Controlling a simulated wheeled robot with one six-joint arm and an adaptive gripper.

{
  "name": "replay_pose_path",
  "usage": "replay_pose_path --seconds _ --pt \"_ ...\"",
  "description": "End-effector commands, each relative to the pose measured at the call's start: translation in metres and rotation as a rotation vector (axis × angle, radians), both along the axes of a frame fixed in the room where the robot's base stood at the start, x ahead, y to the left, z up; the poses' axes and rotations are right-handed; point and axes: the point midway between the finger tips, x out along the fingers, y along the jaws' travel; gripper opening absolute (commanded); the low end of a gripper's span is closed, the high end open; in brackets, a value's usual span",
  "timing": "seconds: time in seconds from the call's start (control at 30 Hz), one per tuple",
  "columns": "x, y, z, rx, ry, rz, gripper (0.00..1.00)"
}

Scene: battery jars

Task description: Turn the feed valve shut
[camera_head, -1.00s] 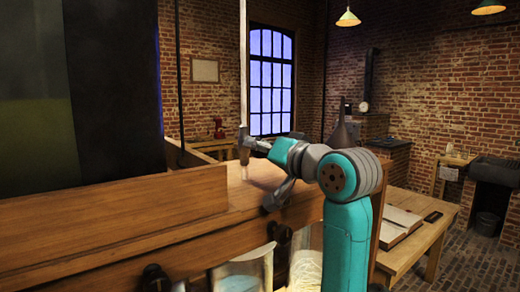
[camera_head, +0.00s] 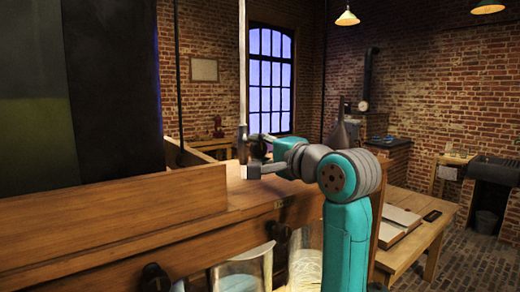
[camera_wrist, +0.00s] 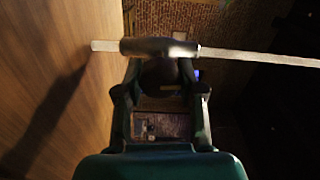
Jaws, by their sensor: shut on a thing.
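The feed valve is a dark grey barrel (camera_head: 243,136) on a thin pale vertical pipe (camera_head: 243,60) above the wooden top. In the wrist view the valve barrel (camera_wrist: 160,47) lies across the picture top, with the pale pipe (camera_wrist: 265,58) running out to the right and a short pale end to the left. My gripper (camera_wrist: 159,74) is shut on a dark, rounded valve handle in front of the barrel. The fingers hide much of the handle, and the wrist view is dark. In the head view my gripper (camera_head: 256,150) reaches the valve from the right.
A wooden ledge (camera_head: 110,212) crosses the left front. Glass jars (camera_head: 245,272) stand below the wooden top (camera_head: 215,215). A dark panel (camera_head: 110,90) rises at left. A low wooden table (camera_head: 420,240) with an open book (camera_head: 397,225) stands at right.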

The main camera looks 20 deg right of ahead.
Motion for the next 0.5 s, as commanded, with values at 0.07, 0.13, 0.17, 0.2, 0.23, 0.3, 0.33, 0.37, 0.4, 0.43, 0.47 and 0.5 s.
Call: replay_pose_path --seconds 0.07,0.13,0.17,0.2,0.23,0.3,0.33,0.37,0.4,0.43,0.47,0.5 --pt "0.0003 -0.0004 -0.0006 0.034 0.012 -0.001 0.03" --pt "0.0003 -0.0004 -0.0007 0.061 0.021 -0.001 0.03" --pt "0.0003 -0.0004 -0.0008 0.07 0.024 -0.001 0.03" --pt "0.0003 -0.0004 -0.0008 0.081 0.027 -0.001 0.03" --pt "0.0003 -0.0004 -0.0009 0.088 0.03 -0.001 0.03" --pt "0.0003 -0.0004 -0.001 0.102 0.034 -0.001 0.03" --pt "0.0003 -0.0004 -0.001 0.106 0.035 -0.001 0.03" --pt "0.0003 -0.0004 -0.001 0.109 0.036 -0.001 0.03" --pt "0.0003 -0.0004 -0.001 0.113 0.038 -0.001 0.03" --pt "0.0003 -0.0004 -0.001 0.115 0.038 -0.001 0.03" --pt "0.0004 -0.0004 -0.0011 0.117 0.039 -0.001 0.04" --pt "0.0004 -0.0004 -0.0011 0.118 0.039 -0.001 0.04"
